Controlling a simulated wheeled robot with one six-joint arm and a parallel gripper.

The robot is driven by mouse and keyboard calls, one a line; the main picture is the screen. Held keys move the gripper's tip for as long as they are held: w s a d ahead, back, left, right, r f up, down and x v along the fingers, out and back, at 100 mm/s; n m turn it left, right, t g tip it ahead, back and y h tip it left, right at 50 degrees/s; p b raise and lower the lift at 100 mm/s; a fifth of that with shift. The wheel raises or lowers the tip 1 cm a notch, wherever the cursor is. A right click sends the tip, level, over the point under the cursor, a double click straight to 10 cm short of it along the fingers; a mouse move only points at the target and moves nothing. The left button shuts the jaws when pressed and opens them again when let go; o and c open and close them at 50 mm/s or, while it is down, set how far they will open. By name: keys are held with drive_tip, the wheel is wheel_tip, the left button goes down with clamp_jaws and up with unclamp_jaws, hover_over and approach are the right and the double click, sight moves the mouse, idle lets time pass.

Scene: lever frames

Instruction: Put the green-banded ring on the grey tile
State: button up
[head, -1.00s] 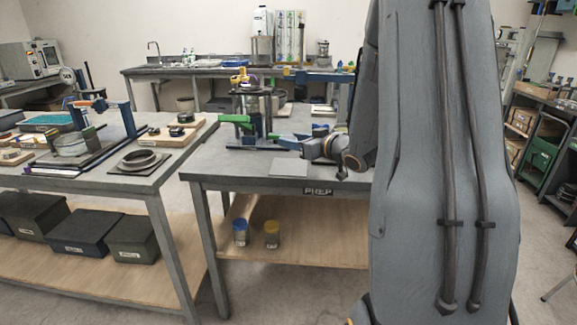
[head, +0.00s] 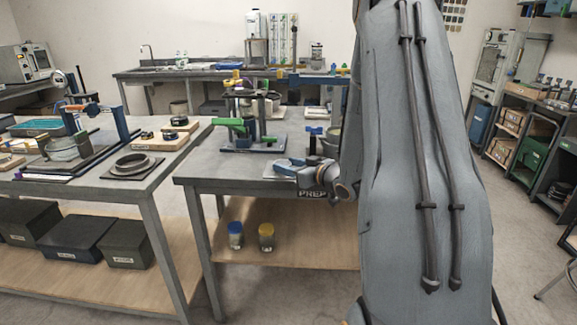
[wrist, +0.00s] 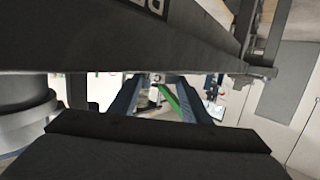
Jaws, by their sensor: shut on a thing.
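My gripper (head: 284,164) is over the front of the PREP table, low at the grey tile (head: 276,175). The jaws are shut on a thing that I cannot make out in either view. A green strip (wrist: 172,100) shows between the fingers, but I cannot tell whether it is near or far. I cannot clearly pick out the green-banded ring. A plain grey ring (head: 135,162) lies on a dark plate on the left table, with no green seen on it.
A blue stand with a green lever (head: 228,123) is behind my gripper. The table's front edge (wrist: 130,55) crosses the wrist view. Two jars (head: 236,235) stand on the lower shelf. A gap separates the tables.

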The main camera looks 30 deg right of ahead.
drive_tip(key=o, duration=1.1)
drive_tip(key=shift+f, duration=0.1)
drive_tip(key=shift+r, duration=0.2)
drive_tip(key=v, duration=1.2)
drive_tip(key=shift+b, duration=0.35)
